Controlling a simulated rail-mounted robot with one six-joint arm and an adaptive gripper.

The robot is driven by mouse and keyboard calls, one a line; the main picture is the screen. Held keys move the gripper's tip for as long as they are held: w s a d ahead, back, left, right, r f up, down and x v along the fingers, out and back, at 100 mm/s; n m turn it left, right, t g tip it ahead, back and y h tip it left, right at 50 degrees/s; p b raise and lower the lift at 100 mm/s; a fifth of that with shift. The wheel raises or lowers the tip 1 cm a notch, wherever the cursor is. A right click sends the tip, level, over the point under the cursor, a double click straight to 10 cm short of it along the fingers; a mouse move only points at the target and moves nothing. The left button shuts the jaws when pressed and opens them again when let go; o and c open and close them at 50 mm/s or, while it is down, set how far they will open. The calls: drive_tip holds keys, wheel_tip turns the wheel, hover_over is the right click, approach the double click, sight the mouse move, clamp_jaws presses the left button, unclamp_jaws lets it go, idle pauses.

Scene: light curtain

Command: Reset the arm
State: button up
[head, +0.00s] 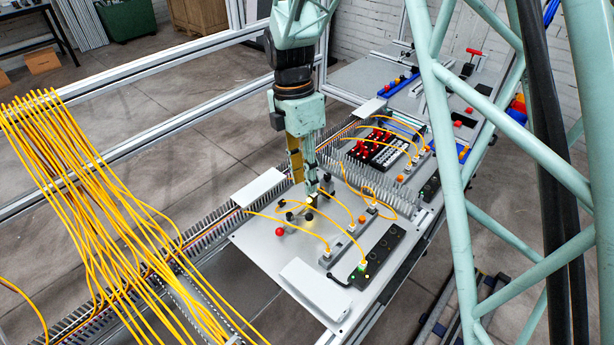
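My gripper (312,198) points down at the end of my arm, low over the grey mounting plate (262,240) in the middle of the view. Its fingertips are small and close to dark knobs and cables on the plate, so I cannot tell whether they are open, shut or touching anything. A red ball-shaped knob (279,232) sits on the plate to the left of the gripper. A black module (378,256) with a green light lies on the plate at the right front, with yellow cables (345,208) plugged in near it.
A bundle of yellow cables (75,185) hangs over the rail at left. A grey slotted duct (355,180) stands behind the gripper. A board with red plugs (372,148) lies further back. White covers (316,287) lie on the plate's edges. Blue rails (400,82) are at the far end.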

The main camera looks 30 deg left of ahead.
drive_tip(key=w+d+r+m+t+y+p, duration=0.1)
drive_tip(key=w+d+r+m, duration=0.5)
drive_tip(key=d+r, duration=0.3)
drive_tip(key=w+d+r+m+t+y+p, duration=0.1)
drive_tip(key=w+d+r+m+y, duration=0.1)
drive_tip(key=w+d+r+m, duration=0.55)
drive_tip(key=d+r+m+t+p, duration=0.25)
drive_tip(key=d+r+m, duration=0.85)
drive_tip(key=d+r, duration=0.95)
drive_tip(key=s+d+r+m+b, duration=0.15)
drive_tip(key=s+d+m, duration=0.25)
drive_tip(key=s+d, duration=0.6)
drive_tip(key=s+d+f+b, duration=0.1)
drive_tip(key=s+f, duration=0.3)
drive_tip(key=s, duration=0.5)
drive_tip(key=s+d+f+m+b, duration=0.1)
drive_tip(key=s+d+f, duration=0.2)
drive_tip(key=s, duration=0.6)
drive_tip(key=s+d+f+m+h+b, duration=0.1)
drive_tip(key=s+f, duration=0.4)
drive_tip(key=s, duration=0.5)
drive_tip(key=shift+d+b, duration=0.3)
drive_tip(key=shift+d, duration=0.15)
